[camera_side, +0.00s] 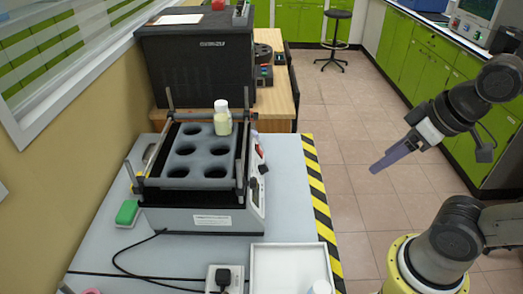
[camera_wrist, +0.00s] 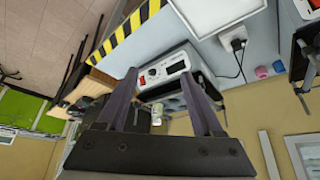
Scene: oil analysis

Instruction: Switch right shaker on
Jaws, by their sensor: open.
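The shaker (camera_side: 197,220) in the side view stands on the grey table. Its dark rack has several round holes, and a capped bottle (camera_side: 222,122) stands at the back right. In the wrist view, the control panel of a shaker (camera_wrist: 165,70) faces me, with a red switch (camera_wrist: 144,79), a knob and a dark display. Whether the switch is on or off is too small to tell. Another similar device with a red switch (camera_wrist: 313,4) is cut off at the right edge. My gripper (camera_side: 376,169) is open and empty, apart from the shaker, in the air right of the table; its fingers (camera_wrist: 158,76) frame the panel.
A white tray (camera_side: 257,272) and a socket with a plug (camera_side: 224,278) are at the table's front. A green sponge (camera_side: 128,212) lies left of the shaker. A black box-shaped machine (camera_side: 200,68) stands behind. The space between my gripper and the table looks clear.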

